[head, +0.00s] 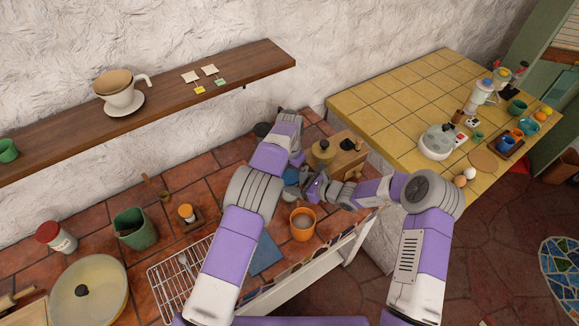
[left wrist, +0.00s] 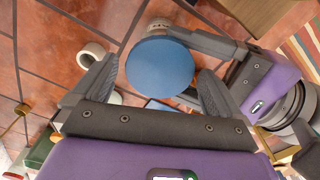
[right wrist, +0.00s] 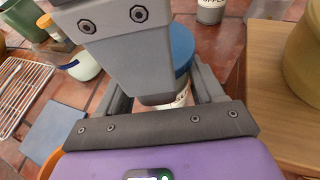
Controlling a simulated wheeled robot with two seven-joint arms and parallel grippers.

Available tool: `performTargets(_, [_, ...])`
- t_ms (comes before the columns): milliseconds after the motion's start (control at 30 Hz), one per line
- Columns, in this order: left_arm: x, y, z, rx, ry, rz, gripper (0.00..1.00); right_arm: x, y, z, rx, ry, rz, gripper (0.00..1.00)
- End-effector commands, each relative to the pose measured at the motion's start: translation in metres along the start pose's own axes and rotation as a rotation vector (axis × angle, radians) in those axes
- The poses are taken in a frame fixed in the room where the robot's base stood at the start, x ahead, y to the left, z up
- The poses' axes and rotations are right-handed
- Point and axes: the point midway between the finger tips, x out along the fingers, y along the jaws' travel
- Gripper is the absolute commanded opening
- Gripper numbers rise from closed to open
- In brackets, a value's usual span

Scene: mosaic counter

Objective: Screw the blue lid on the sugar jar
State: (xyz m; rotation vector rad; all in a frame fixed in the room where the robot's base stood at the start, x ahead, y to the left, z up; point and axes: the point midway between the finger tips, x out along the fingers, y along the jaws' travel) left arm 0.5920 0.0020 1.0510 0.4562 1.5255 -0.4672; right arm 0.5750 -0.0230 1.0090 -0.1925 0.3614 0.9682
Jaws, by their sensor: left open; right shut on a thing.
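The blue lid (left wrist: 160,66) sits on top of the sugar jar (right wrist: 180,99) in the right wrist view; how tightly it sits cannot be told. The lid also shows small in the head view (head: 291,176). My right gripper (right wrist: 163,97) is shut on the jar below the lid. My left gripper (left wrist: 157,72) is open, with its fingers on either side of the lid. In the right wrist view my left gripper's grey body hides part of the lid and jar. Most of the jar is hidden under the lid in the left wrist view.
An orange mug (head: 303,224) and a blue mat (head: 264,254) lie near the counter's front. A wire rack (head: 178,268) and a green pot (head: 134,229) are to the left.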

Motion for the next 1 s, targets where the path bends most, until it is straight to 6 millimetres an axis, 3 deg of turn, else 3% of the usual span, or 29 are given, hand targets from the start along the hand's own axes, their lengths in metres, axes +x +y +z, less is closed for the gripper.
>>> performTargets(233, [0.0003,0.0000,0.0000,0.000,0.000,0.000,1.00,0.0001,-0.0002,0.0018,-0.001,-0.004,0.000,0.00])
performTargets(600, [-0.0001,0.0001,0.0001,0.000,-0.001,0.000,0.45,0.0001,-0.0002,0.0017,-0.001,-0.004,0.000,0.00])
performTargets(1000, [-0.0001,0.0004,0.0001,0.297,-0.001,0.000,0.45,0.0001,-0.0002,0.0016,-0.001,-0.003,0.000,0.00])
